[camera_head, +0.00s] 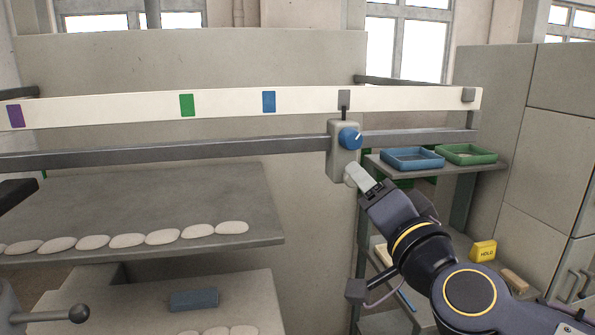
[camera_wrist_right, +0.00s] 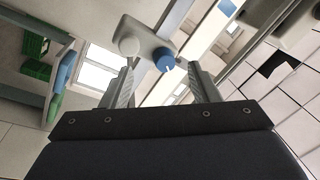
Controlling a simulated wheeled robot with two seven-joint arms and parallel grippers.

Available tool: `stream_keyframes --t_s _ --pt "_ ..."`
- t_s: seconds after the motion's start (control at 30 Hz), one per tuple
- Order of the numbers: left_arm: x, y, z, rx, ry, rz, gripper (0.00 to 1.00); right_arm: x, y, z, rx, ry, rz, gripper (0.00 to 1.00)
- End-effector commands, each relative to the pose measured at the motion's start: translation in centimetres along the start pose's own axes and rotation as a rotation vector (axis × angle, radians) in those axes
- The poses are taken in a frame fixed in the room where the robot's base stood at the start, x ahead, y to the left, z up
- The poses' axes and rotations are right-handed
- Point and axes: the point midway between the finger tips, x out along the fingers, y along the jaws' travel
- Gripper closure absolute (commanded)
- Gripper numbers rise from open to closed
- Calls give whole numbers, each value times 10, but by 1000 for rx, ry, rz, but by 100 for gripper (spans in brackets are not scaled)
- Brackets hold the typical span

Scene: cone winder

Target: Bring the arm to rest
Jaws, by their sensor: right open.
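The carriage hangs on the dark rail and bears a blue knob (camera_head: 350,138) with a white mark. In the right wrist view the two fingers (camera_wrist_right: 163,82) stand apart with nothing held. The blue knob (camera_wrist_right: 164,60) and a pale round button (camera_wrist_right: 129,46) on the carriage show beyond them. I cannot tell whether a fingertip touches the carriage. My left gripper is not in view.
A white bar (camera_head: 225,103) carries purple, green and blue tabs; a grey pointer (camera_head: 344,99) stands above the carriage. Blue (camera_head: 412,158) and green (camera_head: 467,154) trays sit on a shelf behind my arm. A yellow HOLD block (camera_head: 483,250) lies lower right. Pale stones line the left shelf (camera_head: 150,205).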

Motion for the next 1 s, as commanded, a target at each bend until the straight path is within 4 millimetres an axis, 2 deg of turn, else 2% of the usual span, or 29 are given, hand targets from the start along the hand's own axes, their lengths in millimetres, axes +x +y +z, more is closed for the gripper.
stream_keyframes --t_s 0.1,0.17,0.3,0.4,0.5,0.6,0.7,0.8,1.0 --pt "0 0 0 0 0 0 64 -44 53 30 -148 -221 57 45" --pt "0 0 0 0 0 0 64 -69 83 49 -202 -341 109 45" --pt "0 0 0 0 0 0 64 -135 147 88 -275 -590 259 45" --pt "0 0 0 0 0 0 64 -183 184 111 -294 -742 373 45" --pt "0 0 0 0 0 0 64 -225 212 128 -295 -864 474 45" --pt "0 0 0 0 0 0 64 -256 228 139 -288 -947 547 45" --pt "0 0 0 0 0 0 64 -273 236 145 -282 -994 588 45" --pt "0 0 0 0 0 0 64 -279 239 147 -281 -1011 602 45" --pt "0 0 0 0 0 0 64 -279 239 147 -282 -1012 601 45"
